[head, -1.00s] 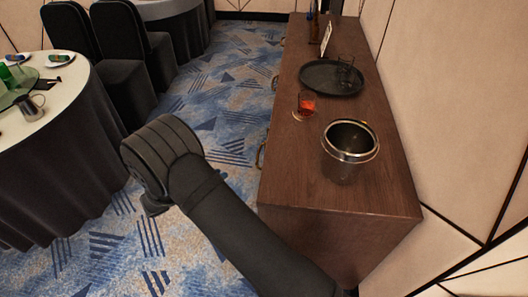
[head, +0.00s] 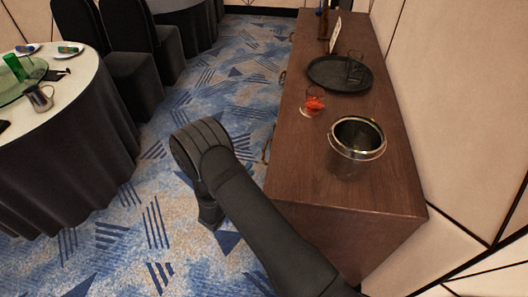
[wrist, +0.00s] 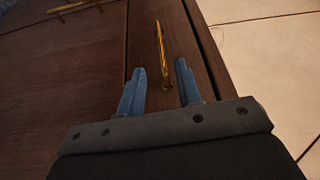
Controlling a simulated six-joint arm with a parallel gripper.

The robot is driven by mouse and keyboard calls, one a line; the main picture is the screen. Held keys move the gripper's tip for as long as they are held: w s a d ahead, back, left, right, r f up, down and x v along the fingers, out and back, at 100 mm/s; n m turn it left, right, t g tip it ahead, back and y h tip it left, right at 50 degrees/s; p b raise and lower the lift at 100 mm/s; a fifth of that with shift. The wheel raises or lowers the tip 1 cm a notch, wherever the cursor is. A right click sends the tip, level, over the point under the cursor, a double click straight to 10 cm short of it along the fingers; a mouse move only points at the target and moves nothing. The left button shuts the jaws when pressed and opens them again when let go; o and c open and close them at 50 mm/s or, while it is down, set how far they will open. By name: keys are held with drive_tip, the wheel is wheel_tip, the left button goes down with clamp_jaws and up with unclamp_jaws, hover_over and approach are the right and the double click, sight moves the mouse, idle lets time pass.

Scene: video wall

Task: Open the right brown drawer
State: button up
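The brown wooden sideboard (head: 325,190) stands at the right in the head view, with brass handles (head: 267,146) along its left-hand front. In the wrist view a brown drawer front (wrist: 150,35) bears a gold bar handle (wrist: 160,45). My gripper (wrist: 161,65) has two blue fingers spread apart, one on each side of that handle in the picture. No contact between fingers and handle shows, and I cannot tell how deep the handle sits between them. In the head view my gripper is hidden; only my dark arm shows, left of the sideboard.
A second gold handle (wrist: 75,8) is at the upper left of the wrist view. A metal bucket (head: 357,148), a glass with red drink (head: 313,102) and a black tray (head: 340,74) stand on the sideboard. A round table (head: 75,95) is at left. Carpet between is clear.

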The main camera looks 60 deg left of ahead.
sight(264, 151)
drive_tip(key=x, duration=1.1)
drive_tip(key=shift+w+a, duration=0.1)
drive_tip(key=shift+w, duration=0.1)
clamp_jaws()
